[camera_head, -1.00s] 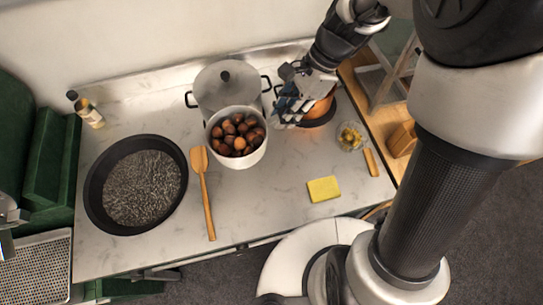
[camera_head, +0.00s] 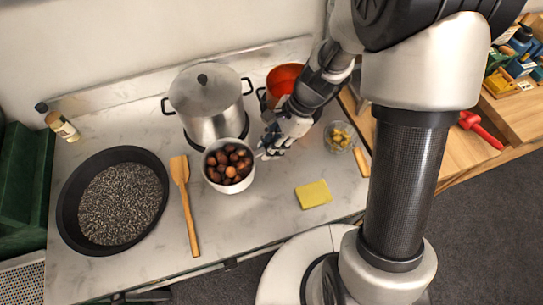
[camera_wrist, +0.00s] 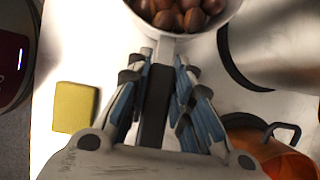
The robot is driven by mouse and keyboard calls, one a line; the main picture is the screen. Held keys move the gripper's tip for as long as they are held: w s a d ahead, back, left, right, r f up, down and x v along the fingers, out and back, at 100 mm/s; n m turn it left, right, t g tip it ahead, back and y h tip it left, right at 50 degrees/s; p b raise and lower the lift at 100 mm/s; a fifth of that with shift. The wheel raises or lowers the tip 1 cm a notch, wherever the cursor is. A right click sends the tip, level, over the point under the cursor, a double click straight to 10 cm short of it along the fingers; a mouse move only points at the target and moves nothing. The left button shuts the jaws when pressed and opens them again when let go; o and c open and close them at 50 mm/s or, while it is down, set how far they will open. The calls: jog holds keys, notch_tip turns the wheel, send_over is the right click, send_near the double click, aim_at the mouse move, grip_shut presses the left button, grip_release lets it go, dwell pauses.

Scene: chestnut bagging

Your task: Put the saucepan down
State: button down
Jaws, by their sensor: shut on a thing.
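The saucepan (camera_head: 229,188) is a small pale pot filled with brown chestnuts. It is upright in front of the large lidded pot, left of my gripper (camera_head: 265,150). My gripper is shut on the saucepan's handle. In the wrist view, the fingers (camera_wrist: 163,65) close around the handle from both sides, and the saucepan's rim (camera_wrist: 190,33) shows at the top. The saucepan looks low over the worktop (camera_head: 238,222). I cannot tell whether its base touches it.
A lidded steel pot (camera_head: 215,128) and an orange pot (camera_head: 284,72) stand behind. A wooden spatula (camera_head: 188,210) and black pan (camera_head: 66,213) lie left. A yellow sponge (camera_head: 313,194) and glass bowl (camera_head: 340,138) are right. Bare worktop lies in front.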

aim_at(250, 159)
jog(key=shift+f+b, duration=0.9)
jog(key=shift+f, duration=1.4)
jog(key=shift+r, duration=0.1)
jog(key=c, duration=1.4)
grip_release()
